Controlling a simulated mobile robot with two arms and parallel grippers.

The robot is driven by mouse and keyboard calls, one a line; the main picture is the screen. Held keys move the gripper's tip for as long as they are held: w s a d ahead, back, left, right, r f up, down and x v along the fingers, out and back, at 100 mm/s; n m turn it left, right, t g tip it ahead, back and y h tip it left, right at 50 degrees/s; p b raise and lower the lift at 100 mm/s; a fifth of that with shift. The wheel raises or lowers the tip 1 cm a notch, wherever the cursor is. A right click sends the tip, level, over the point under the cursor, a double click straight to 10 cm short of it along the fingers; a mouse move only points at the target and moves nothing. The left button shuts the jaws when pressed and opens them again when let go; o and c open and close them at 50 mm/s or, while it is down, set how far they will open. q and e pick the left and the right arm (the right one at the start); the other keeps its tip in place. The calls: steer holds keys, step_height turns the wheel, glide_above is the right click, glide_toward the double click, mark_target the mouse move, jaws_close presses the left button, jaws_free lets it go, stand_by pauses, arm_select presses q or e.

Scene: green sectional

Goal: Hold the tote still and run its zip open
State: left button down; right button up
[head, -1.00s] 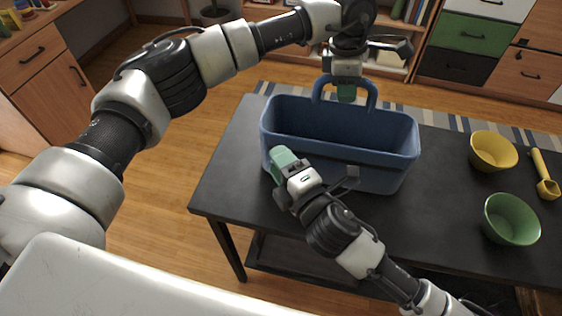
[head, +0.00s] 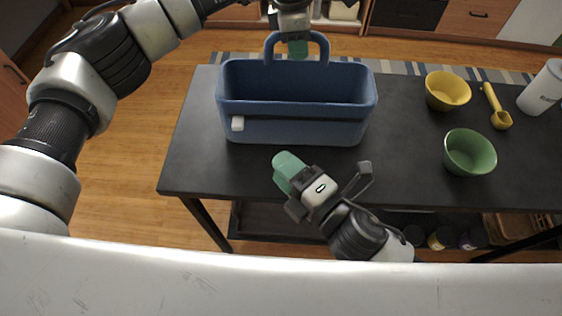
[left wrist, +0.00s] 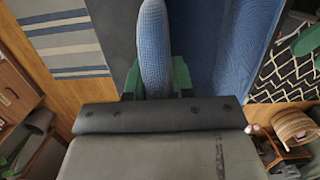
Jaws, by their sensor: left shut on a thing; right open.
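The blue tote (head: 300,132) stands upright on the black table. A dark zip strip (head: 300,118) runs along its front face, with a white pull tab (head: 237,123) at the strip's left end. My left gripper (head: 297,47) is shut on the tote's far handle (head: 322,50). The left wrist view shows the blue handle (left wrist: 154,50) between the green fingers (left wrist: 157,78). My right gripper (head: 287,171) is open and empty, in front of the tote and apart from it, below and right of the pull tab.
On the black table (head: 410,125), to the right, are a yellow bowl (head: 447,91), a green bowl (head: 469,153), a yellow scoop (head: 497,108) and a white cup (head: 542,88). The tabletop left of my right gripper is clear.

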arm_select(q)
steer(key=c, duration=0.9)
jaws_free()
steer(key=shift+r, duration=0.1)
